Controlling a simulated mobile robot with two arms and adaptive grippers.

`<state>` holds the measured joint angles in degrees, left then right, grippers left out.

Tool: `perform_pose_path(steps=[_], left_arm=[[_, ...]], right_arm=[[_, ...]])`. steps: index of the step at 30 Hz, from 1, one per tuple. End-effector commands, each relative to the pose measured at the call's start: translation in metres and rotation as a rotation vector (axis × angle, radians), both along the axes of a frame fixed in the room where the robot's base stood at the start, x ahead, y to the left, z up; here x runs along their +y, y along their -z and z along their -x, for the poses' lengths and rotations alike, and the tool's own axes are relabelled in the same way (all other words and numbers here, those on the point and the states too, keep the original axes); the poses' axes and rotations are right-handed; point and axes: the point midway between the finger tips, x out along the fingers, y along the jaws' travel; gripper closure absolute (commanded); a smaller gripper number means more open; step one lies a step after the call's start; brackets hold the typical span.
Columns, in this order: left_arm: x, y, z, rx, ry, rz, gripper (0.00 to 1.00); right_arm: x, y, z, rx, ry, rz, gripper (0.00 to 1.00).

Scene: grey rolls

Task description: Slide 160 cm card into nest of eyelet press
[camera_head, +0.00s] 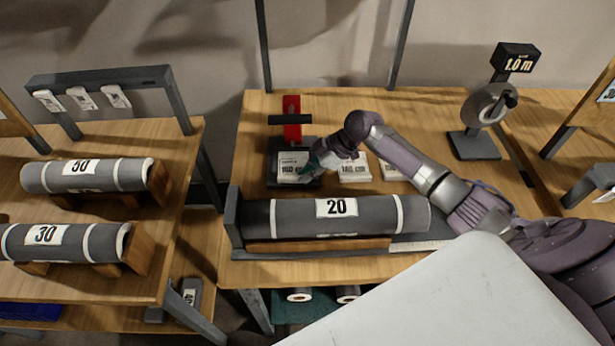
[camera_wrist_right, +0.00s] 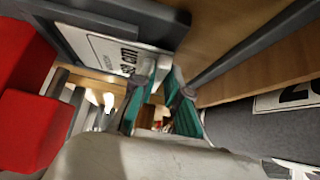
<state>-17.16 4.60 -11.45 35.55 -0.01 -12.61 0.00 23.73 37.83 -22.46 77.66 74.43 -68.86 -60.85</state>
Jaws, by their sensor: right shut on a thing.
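The eyelet press (camera_head: 292,132), with a red upright and a dark base, stands at the back left of the middle table. A white card (camera_head: 292,164) lies at its base, within the dark frame; its print looks like 160 cm but is small. In the right wrist view the card (camera_wrist_right: 100,48) lies against the dark frame, with "cm" readable. My right gripper (camera_head: 318,166), with teal fingers, is shut on the card's right edge; the fingers (camera_wrist_right: 160,82) partly hide that edge. I cannot tell whether the card is fully seated. My left gripper is not in view.
Two more card stacks (camera_head: 354,168) lie right of the press. A grey roll marked 20 (camera_head: 290,215) lies in a cradle in front of it, close below my right gripper. A 1.0 m sign (camera_head: 517,58) stands at the back right.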

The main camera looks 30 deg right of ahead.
Motion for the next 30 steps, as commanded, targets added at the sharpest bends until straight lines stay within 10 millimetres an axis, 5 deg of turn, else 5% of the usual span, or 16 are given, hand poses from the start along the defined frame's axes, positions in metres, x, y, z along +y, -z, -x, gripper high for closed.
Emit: perform_pose_path(steps=[26,27,30], left_arm=[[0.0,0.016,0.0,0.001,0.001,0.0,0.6],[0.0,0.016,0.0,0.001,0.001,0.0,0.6],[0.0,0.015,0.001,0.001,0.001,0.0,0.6]], right_arm=[[-0.007,0.0,-0.015,-0.001,-0.001,-0.001,1.0],[-0.007,0.0,-0.015,-0.001,-0.001,-0.001,0.8],[-0.007,0.0,-0.015,-0.001,-0.001,-0.001,0.63]])
